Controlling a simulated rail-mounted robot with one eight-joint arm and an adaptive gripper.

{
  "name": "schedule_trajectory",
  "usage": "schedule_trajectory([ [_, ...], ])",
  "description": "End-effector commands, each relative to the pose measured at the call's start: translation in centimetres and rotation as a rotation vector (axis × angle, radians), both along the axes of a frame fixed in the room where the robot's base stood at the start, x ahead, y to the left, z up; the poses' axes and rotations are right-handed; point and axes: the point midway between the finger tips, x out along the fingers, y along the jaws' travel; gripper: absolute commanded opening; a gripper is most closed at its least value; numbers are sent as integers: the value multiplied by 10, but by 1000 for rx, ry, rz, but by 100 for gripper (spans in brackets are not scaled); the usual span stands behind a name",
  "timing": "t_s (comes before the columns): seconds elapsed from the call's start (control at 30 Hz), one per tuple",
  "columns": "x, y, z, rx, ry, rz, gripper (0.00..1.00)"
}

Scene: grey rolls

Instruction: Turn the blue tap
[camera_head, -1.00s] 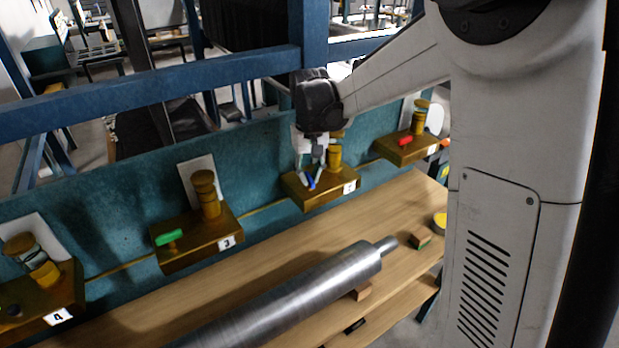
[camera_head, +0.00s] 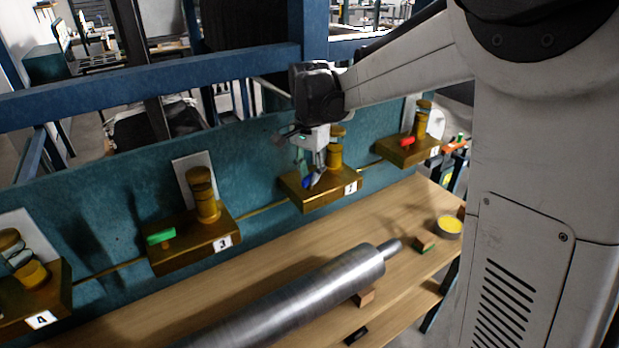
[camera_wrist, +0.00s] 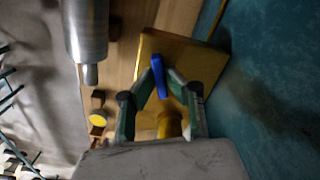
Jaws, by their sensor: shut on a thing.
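The blue tap handle (camera_head: 311,181) sits on the brass block numbered 2 (camera_head: 325,197), fixed on the teal wall. My gripper (camera_head: 315,172) reaches down to it from above. In the wrist view the blue handle (camera_wrist: 158,76) lies between the tips of my gripper (camera_wrist: 162,84), which is shut on it. The brass cylinder of this block (camera_head: 335,155) stands just right of my fingers. The gripper hides part of the handle in the head view.
Blocks with a green handle (camera_head: 160,237) and a red handle (camera_head: 408,142) flank this one. A steel roll (camera_head: 300,295) lies on the wooden bench (camera_head: 250,275) below. A yellow-topped round item (camera_head: 449,227) sits at the bench's right. A blue beam (camera_head: 150,92) crosses behind.

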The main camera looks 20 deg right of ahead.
Motion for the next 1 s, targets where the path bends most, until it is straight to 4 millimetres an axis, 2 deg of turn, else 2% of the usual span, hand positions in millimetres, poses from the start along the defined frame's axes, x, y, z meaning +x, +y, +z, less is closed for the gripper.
schedule_trajectory([
  [0.2,0,0,-1,1,-1,-167,0],
  [0.5,0,0,0,1,-1,-315,0],
  [1.0,0,0,1,1,-1,-365,0],
])
